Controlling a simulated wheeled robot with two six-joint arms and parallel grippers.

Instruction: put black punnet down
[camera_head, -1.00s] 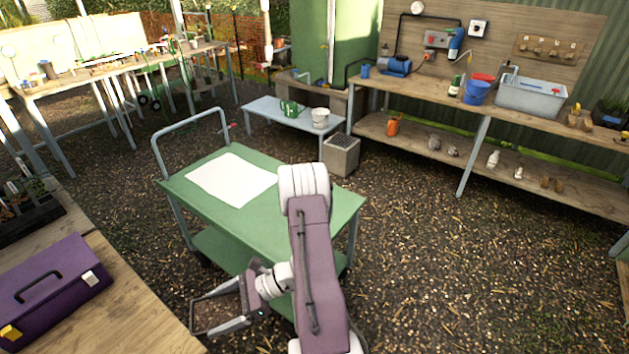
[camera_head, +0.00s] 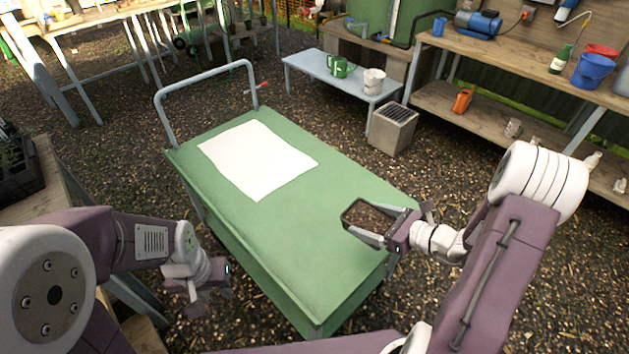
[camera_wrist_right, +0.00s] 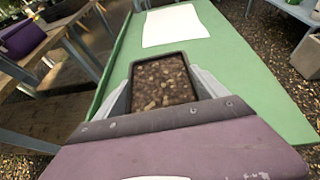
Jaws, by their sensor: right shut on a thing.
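The black punnet (camera_head: 374,215) is a small dark-rimmed tray with brown, speckled soil-like fill. My right gripper (camera_head: 378,228) is shut on it, with a finger along each side. In the head view the punnet overlaps the right part of the green trolley top (camera_head: 290,225); its height above it is hard to tell. The right wrist view shows the punnet (camera_wrist_right: 163,82) between the fingers, with the green top (camera_wrist_right: 235,75) around and beyond it. My left gripper (camera_head: 205,292) hangs low left of the trolley, apart from the punnet; its fingers are unclear.
A white sheet (camera_head: 256,160) lies on the far left part of the trolley top. The rest of the top is bare. A grey handle (camera_head: 205,85) rises at its far end. A low bench (camera_head: 325,72) with a green can stands beyond, beside a grey box (camera_head: 393,128).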

